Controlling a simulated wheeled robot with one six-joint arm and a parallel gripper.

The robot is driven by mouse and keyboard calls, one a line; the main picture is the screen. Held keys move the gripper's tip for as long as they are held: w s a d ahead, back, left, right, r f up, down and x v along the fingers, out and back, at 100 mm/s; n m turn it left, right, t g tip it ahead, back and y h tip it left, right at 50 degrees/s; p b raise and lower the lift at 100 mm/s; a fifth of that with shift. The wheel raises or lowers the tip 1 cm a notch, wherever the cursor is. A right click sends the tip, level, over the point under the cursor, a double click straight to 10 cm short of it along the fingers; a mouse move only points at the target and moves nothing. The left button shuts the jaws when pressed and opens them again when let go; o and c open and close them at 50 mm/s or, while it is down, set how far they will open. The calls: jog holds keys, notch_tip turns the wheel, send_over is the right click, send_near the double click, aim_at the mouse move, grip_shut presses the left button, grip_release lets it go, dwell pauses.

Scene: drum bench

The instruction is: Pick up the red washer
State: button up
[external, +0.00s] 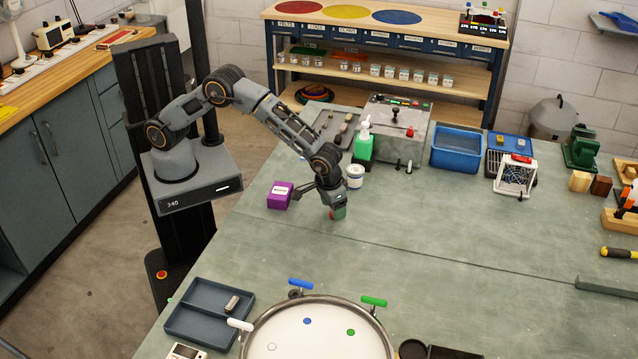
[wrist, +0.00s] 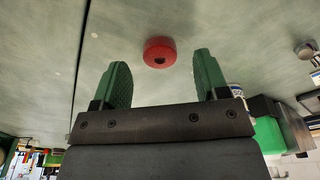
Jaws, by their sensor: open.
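The red washer (wrist: 160,52) lies flat on the green bench top in the wrist view, with a dark hole in its middle. My gripper (wrist: 160,80) has green fingers, spread apart and empty. The washer shows beyond the fingertips, roughly in line with the gap between them, and is not touched. In the external view my gripper (external: 338,213) points down close over the bench.
A purple box (external: 280,195) and a white tub (external: 354,176) stand close to my gripper. A green bottle (external: 363,145) stands behind. A drum (external: 318,335) and a grey tray (external: 208,313) are at the front. The bench right of my gripper is clear.

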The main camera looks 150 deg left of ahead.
jog(key=shift+a+f, duration=0.15)
jog(key=shift+f, duration=0.8)
jog(key=shift+c, duration=0.3)
jog(key=c, duration=1.1)
jog(key=shift+o, duration=0.2)
